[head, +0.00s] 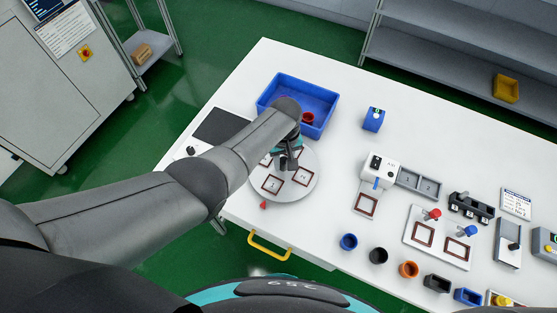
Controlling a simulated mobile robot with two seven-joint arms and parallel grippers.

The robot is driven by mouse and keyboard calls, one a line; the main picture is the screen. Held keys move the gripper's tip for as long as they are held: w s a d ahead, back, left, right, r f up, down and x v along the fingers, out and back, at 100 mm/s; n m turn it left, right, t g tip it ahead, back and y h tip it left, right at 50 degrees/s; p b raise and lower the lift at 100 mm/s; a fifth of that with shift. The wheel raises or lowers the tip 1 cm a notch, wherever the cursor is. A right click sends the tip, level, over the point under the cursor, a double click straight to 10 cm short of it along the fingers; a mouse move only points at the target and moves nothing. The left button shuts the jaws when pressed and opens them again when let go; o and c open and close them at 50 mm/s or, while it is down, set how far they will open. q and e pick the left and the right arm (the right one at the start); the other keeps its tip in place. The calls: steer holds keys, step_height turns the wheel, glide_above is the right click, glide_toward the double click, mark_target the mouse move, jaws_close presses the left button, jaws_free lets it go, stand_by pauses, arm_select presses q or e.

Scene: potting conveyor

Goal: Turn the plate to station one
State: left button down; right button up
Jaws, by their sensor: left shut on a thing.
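The round light-grey plate (287,194) lies on the white table, left of its middle. Brown-framed square stations show on it; one marked 1 (271,184) is at the front left and one marked 2 (302,177) at the front right. The far part of the plate is hidden by my arm. A small red pointer (263,205) sits on the table at the plate's front left edge, close to station 1. My left gripper (288,166) points down at the plate's middle and is shut on a part there, which its fingers hide. My right gripper is not in view.
A blue bin (325,95) with a red piece stands behind the plate. A dark panel (222,127) lies to the left. A white device (379,171) with a framed square before it stands to the right. Several coloured cups and fixtures fill the right side. A yellow handle (268,247) marks the front edge.

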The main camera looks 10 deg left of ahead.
mark_target(284, 160)
arm_select(q)
steer(key=shift+w, duration=0.1)
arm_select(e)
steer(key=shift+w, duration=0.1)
arm_select(q)
steer(key=shift+n, duration=0.3)
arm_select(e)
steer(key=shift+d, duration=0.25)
arm_select(q)
steer(key=c, duration=0.6)
jaws_free()
steer(key=shift+r+p, duration=0.4)
steer(key=shift+r, duration=0.2)
step_height(284, 160, up, 14)
steer(key=p, duration=0.4)
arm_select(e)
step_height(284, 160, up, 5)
